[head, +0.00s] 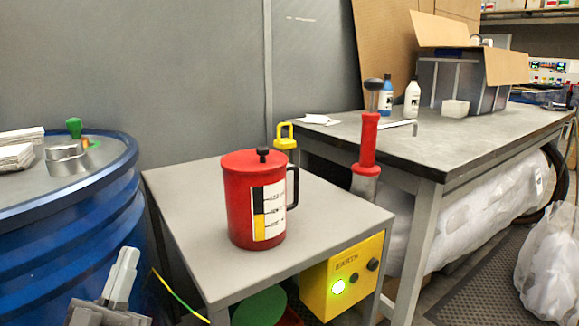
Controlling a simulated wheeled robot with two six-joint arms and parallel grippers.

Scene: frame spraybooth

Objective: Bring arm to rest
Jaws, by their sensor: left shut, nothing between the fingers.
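My left gripper (122,277) is at the lower left of the head view, its grey fingers pointing up and closed together with nothing between them. It is in front of the blue drum and left of the small grey table (190,208), apart from both as far as I can tell. A red lidded canister (240,205) with a black knob and side handle stands upright on that table. My right gripper does not show.
A blue drum (95,225) stands at the left with metal items on top. A yellow box (345,275) with a lit green button is under the table's right side. A red-handled tool (367,145) stands behind the canister. A larger workbench (470,140) fills the right.

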